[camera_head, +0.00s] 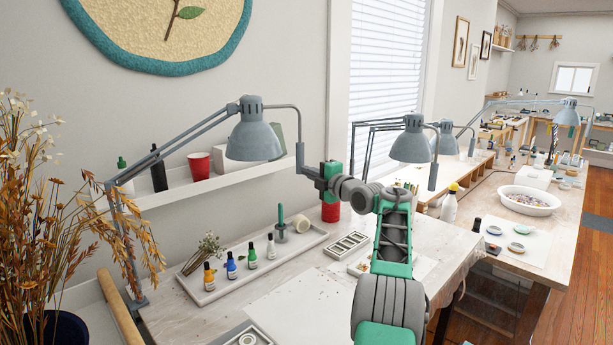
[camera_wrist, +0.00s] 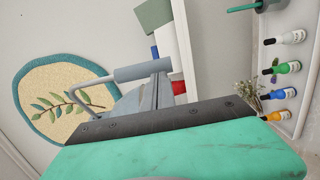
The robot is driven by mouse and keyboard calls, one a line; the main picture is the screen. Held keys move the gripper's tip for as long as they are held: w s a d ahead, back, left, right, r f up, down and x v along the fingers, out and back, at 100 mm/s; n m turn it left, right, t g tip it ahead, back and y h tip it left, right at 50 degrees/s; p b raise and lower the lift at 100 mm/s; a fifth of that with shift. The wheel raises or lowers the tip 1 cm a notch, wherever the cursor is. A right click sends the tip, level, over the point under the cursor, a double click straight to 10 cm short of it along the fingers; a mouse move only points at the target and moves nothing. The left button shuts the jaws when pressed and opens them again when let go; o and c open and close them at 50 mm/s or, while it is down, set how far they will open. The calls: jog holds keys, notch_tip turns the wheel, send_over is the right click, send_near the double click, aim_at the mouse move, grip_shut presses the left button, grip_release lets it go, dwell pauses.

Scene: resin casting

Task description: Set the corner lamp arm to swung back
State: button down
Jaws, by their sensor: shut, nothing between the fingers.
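The nearest grey desk lamp, which I take as the corner lamp, has its shade (camera_head: 253,139) above the white wall shelf. Its jointed arm (camera_head: 170,150) slopes down left to a post clamped at the worktable's left end. A bent rod with a thicker grey handle (camera_head: 300,156) hangs right of the shade. The handle also shows large in the wrist view (camera_wrist: 143,70). My gripper (camera_head: 313,173) is shut and empty beside the handle's lower end. I cannot tell whether it touches the handle. My gripper's green and dark body hides part of the wrist view.
More grey lamps (camera_head: 412,147) stand farther right along the wall. The shelf (camera_head: 215,182) holds a red cup and bottles behind the lamp. A tray (camera_head: 215,290) with small bottles lies below. Dried flowers (camera_head: 50,215) crowd the left. The table's front middle is fairly clear.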

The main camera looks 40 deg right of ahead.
jog(key=s+b, duration=0.8)
jog(key=s, duration=0.5)
jog(key=w+a+f+m+g+p, duration=0.1)
jog(key=w+a+f+m+g, duration=0.2)
jog(key=a, duration=0.6)
jog(key=w+a+f+m+g+y, duration=0.1)
jog(key=a+f+m, duration=0.25)
jog(key=a, duration=0.45)
jog(key=w+a+f+m+g+p, duration=0.15)
jog(key=a+f, duration=0.25)
jog(key=a, duration=0.5)
jog(key=s+a+f+m+g, duration=0.5)
jog(key=s+a+f+m, duration=0.1)
jog(key=s+a+f, duration=0.7)
jog(key=s+a+f+m+g, duration=0.1)
jog(key=s+a+f, duration=0.1)
jog(key=s, duration=0.3)
jog(key=s+a+f+m+g, duration=0.1)
jog(key=s+f+g, duration=0.1)
jog(key=s+f, duration=0.2)
jog(key=s+a+f+m+g, duration=0.1)
jog(key=s+a+f, duration=0.1)
jog(key=s, duration=0.4)
jog(key=shift+s+a+f+m+h, duration=0.1)
jog(key=shift+a+f+m+h, duration=0.2)
jog(key=shift+f+m, duration=0.1)
